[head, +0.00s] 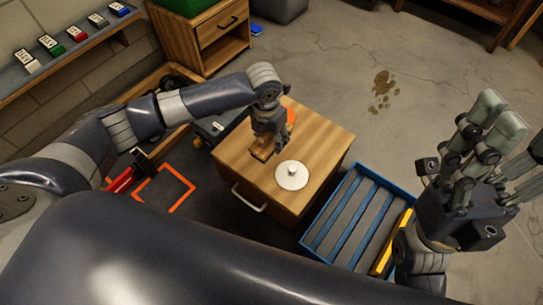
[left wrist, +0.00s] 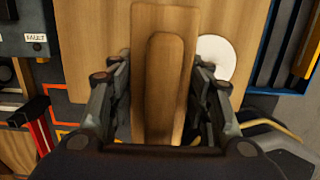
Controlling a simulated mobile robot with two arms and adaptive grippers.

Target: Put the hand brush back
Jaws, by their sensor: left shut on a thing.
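The hand brush (head: 262,150) is a brown wooden block, seen at the top of a small wooden cabinet (head: 325,140). In the left wrist view the brush (left wrist: 168,90) lies lengthwise between the fingers, with a raised, rounded wooden grip on a flat board. My left gripper (head: 268,135) points down and is shut on the brush. Its bristles are hidden, and I cannot tell whether it touches the cabinet top. My right gripper (head: 508,135) is raised at the far right, open and empty, away from the brush.
A white knobbed disc (head: 292,175) sits on the cabinet top, with an orange round thing (head: 290,115) behind my gripper. A blue slotted tray (head: 313,232) stands to the right. An orange square outline (head: 178,204) lies left. A labelled shelf (head: 75,52) is on the wall.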

